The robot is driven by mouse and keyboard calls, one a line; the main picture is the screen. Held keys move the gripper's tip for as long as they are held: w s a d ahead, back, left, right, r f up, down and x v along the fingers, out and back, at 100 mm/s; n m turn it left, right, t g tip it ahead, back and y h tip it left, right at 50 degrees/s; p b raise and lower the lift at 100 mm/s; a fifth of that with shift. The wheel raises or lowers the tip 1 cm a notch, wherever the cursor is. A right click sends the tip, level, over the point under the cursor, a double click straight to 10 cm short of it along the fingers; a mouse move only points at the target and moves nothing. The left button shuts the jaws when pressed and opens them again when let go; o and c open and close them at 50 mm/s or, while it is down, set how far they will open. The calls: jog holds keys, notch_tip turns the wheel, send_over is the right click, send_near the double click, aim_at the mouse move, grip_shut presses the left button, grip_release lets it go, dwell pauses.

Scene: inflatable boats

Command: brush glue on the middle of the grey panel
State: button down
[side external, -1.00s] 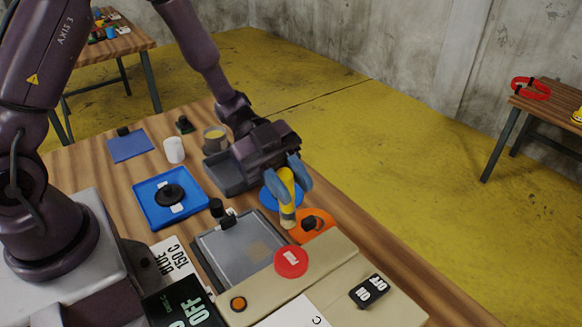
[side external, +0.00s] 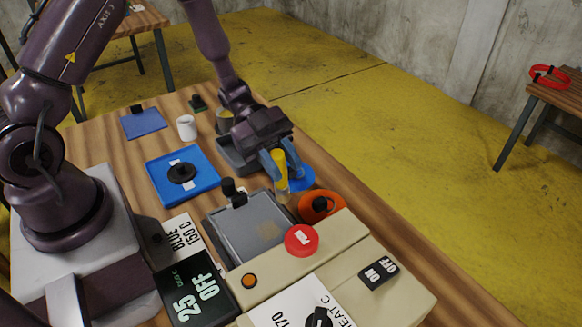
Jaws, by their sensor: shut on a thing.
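The grey panel (side external: 242,222) lies flat at the front of the table, beside the beige machine. It has a black knob at its back edge and a tan patch right of its middle; I cannot tell whether that patch is glue. My gripper (side external: 281,166) is shut on a brush with a yellow handle (side external: 281,160). The brush points down, and its pale bristles (side external: 283,196) are near the panel's back right corner, not over its middle. I cannot tell how high the bristles are. A pot (side external: 224,121) with yellowish contents stands behind my gripper, partly hidden by the arm.
An orange piece (side external: 328,212) with a black knob and a blue round piece (side external: 302,184) lie right of the brush. The beige machine (side external: 345,238) with a red button (side external: 301,240) is in front. A blue square (side external: 206,190), white cup (side external: 187,128) and grey tray (side external: 229,158) lie left and behind.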

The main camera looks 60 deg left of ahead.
jog(key=shift+a, duration=0.85)
jog(key=s+d+f, duration=0.1)
jog(key=s+d, duration=0.1)
jog(key=d, duration=0.6)
jog(key=shift+f+v, duration=0.25)
jog(key=shift+v, duration=3.95)
jog(key=shift+d, duration=3.85)
notch_tip(320, 180, up, 8)
jog(key=shift+w, duration=0.15)
jog(key=shift+f, duration=0.1)
